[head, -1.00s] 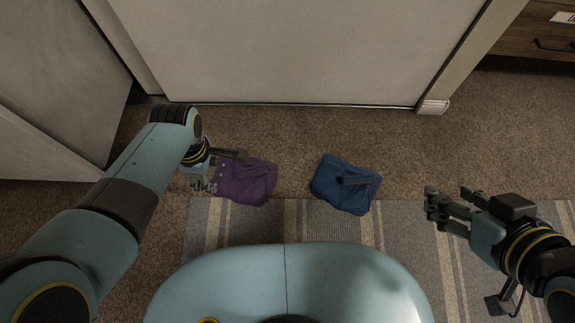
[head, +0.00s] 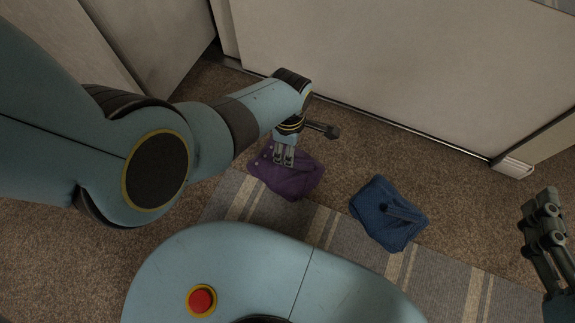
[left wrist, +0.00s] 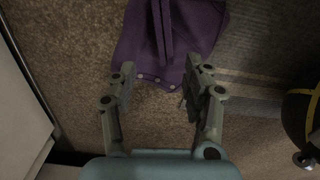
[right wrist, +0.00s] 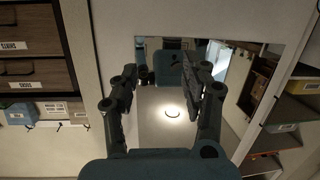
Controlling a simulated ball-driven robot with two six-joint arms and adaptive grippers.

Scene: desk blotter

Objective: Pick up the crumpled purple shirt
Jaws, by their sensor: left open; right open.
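The crumpled purple shirt (head: 290,182) lies on the floor, partly on the brown carpet and close to the striped rug's edge. My left gripper (head: 284,160) is over its upper part in the head view. In the left wrist view the shirt (left wrist: 185,45) lies just beyond the open fingers (left wrist: 155,85), its buttoned edge near the fingertips. Nothing is held between them. My right gripper (head: 540,200) is open and empty at the right edge of the head view; its fingers (right wrist: 160,85) face a mirror-like panel in the right wrist view.
A folded blue garment (head: 385,215) lies to the right of the shirt. A striped grey rug (head: 330,235) lies in front. A pale panel (head: 400,70) stands behind, with bare carpet (head: 350,140) before it. Labelled drawers (right wrist: 30,75) show in the right wrist view.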

